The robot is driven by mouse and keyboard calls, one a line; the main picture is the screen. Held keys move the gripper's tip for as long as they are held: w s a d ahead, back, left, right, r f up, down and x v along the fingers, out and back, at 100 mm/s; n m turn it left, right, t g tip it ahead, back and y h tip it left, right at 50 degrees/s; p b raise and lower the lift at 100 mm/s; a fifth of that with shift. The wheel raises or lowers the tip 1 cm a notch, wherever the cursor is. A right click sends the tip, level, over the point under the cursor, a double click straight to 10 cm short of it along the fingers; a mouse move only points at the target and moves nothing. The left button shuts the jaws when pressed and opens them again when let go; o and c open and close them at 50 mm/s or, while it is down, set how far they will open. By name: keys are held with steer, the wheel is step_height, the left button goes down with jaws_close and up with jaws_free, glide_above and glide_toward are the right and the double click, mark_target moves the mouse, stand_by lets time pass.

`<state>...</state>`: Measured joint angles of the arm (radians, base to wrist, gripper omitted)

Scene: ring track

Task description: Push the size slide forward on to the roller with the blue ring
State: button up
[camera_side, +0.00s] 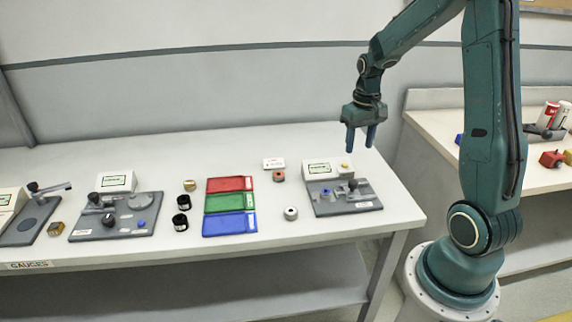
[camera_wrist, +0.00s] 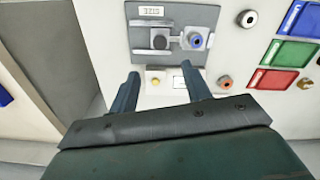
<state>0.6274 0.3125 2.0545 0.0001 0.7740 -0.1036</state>
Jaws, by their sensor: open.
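The size gauge is a grey plate (camera_side: 340,207) with a white display box (camera_side: 318,172), at the right end of the bench. Its SIZE label shows in the wrist view (camera_wrist: 151,11). The slide has a dark round knob (camera_wrist: 159,41), which also shows in the side view (camera_side: 352,184). The roller with the blue ring (camera_wrist: 196,40) sits on the plate beside the slide, and it shows small in the side view (camera_side: 326,192). I cannot tell whether slide and roller touch. My gripper (camera_side: 361,143) is open and empty, above the bench behind the gauge; its fingers (camera_wrist: 161,77) point towards the plate.
A silver roller (camera_side: 290,213) and a red-brown one (camera_side: 278,175) stand left of the gauge. Red (camera_side: 229,184), green (camera_side: 229,202) and blue (camera_side: 229,223) trays lie further left. Another gauge plate (camera_side: 115,226) is beyond them. The bench's right edge is close to the gauge.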

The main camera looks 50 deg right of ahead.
mark_target(354, 182)
step_height(354, 182, down, 12)
steer(key=shift+f, duration=0.15)
stand_by(0.5)
steer(key=shift+c, duration=0.5)
